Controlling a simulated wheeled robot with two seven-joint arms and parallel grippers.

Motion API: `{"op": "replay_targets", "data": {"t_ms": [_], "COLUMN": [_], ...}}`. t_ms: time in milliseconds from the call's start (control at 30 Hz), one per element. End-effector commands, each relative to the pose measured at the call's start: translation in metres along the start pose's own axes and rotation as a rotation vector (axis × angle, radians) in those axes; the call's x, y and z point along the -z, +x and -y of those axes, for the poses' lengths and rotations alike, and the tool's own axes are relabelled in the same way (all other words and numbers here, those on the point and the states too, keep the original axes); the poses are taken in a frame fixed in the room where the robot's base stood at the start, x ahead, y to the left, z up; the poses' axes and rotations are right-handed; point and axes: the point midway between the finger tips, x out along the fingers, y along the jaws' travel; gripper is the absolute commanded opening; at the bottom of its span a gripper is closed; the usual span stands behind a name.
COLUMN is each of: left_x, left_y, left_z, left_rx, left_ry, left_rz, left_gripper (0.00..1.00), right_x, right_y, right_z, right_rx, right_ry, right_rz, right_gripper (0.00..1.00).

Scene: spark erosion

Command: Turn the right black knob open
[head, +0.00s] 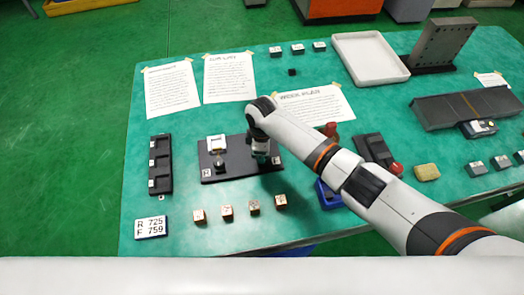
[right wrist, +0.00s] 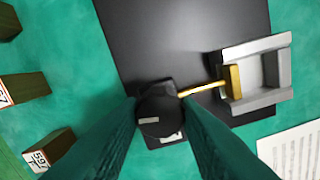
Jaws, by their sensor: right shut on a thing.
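The black plate (head: 238,168) lies on the green table in the head view. Its left unit has a silver block and a black knob (head: 219,165), standing free. My right gripper (head: 260,158) reaches down over the plate's right end and hides the right unit there. In the right wrist view, the right black knob (right wrist: 160,112), with a pale mark on top, sits between the two fingertips. The right gripper is shut on it. A brass rod (right wrist: 200,89) runs from beside the knob to a silver holder (right wrist: 265,75). My left gripper is not in view.
A black slotted rack (head: 160,165) is to the left. A blue item (head: 327,194) and a dark block (head: 373,149) lie near my right arm. Paper sheets (head: 230,77) lie behind.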

Motion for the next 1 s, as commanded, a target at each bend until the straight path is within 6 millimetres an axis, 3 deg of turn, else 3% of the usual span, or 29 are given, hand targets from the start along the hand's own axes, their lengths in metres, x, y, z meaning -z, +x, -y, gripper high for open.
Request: {"op": "replay_targets", "data": {"t_ms": [333, 867, 900, 1000], "left_x": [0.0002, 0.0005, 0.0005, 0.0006], "left_y": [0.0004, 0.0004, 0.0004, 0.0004], "left_z": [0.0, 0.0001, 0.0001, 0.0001], "left_rx": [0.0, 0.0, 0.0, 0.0], "left_ry": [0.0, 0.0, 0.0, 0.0], "left_rz": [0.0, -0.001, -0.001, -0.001], "left_gripper": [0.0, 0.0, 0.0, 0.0], "right_x": [-0.0016, -0.0018, -0.0017, -0.0013], "right_y": [-0.0014, -0.0016, -0.0015, -0.0012], "right_z": [0.0006, 0.0005, 0.0005, 0.0004], "right_rx": [0.003, 0.003, 0.003, 0.002], "right_ry": [-0.134, -0.154, -0.154, -0.153], "right_rz": [0.005, 0.005, 0.004, 0.003], "right_gripper": [0.08, 0.08, 0.37, 0.52]}}
